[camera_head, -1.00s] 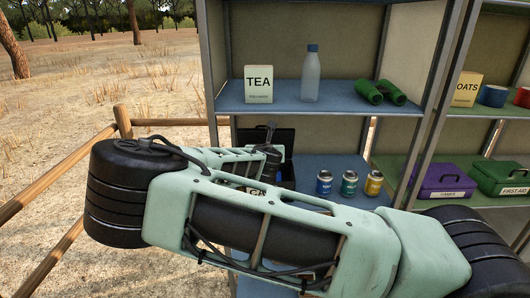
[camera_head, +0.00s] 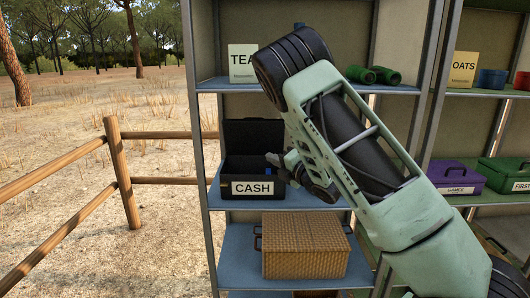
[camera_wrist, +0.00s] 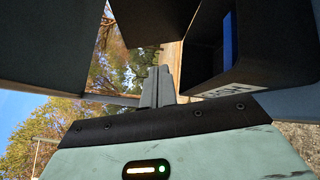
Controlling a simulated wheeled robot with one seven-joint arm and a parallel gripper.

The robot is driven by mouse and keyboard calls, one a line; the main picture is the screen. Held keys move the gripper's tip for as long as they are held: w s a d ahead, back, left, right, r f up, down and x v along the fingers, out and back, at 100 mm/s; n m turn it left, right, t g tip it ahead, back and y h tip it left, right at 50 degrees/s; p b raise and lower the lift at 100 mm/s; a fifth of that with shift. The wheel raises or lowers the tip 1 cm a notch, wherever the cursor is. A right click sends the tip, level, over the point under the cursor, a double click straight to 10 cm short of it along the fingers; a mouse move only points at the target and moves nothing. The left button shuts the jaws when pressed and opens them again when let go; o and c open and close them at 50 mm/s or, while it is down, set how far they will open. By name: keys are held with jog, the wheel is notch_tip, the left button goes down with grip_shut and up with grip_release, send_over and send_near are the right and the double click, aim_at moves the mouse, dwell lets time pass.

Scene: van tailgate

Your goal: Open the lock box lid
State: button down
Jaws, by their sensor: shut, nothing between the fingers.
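The lock box is a black box labelled CASH (camera_head: 253,188) on the middle shelf in the head view. Its lid (camera_head: 250,136) stands raised, upright at the back, so the box is open. The box (camera_wrist: 262,68) also shows at the right of the wrist view, with something blue inside and its label partly seen. My gripper (camera_head: 271,160) is at the box's right front side, its fingers pointing left over or beside the rim; I cannot tell whether they touch. In the wrist view the fingers (camera_wrist: 158,86) are together and empty, beside the box.
A white TEA box (camera_head: 241,64) and green binoculars (camera_head: 374,75) are on the shelf above. A wicker basket (camera_head: 305,246) stands on the shelf below. A purple GAMES box (camera_head: 453,178) is on the right shelf unit. A wooden fence is at left.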

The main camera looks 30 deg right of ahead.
notch_tip(320, 180, up, 3)
jog(key=s+d+t+y+b, duration=0.1)
jog(key=s+d+t+y, duration=0.1)
jog(key=p, duration=0.3)
send_near(251, 125)
jog(key=w+a, duration=0.2)
jog(key=a, duration=0.1)
jog(key=shift+w+d+r+m, duration=0.15)
jog(key=shift+w+d+r, duration=0.1)
jog(key=shift+w, duration=0.25)
jog(key=shift+w+d+r+m, duration=0.15)
jog(key=shift+w+d+r, duration=0.1)
jog(key=shift+w, duration=0.3)
jog(key=shift+w+d+r+p, duration=0.2)
jog(key=shift+w+d+p, duration=0.2)
jog(key=shift+w, duration=0.25)
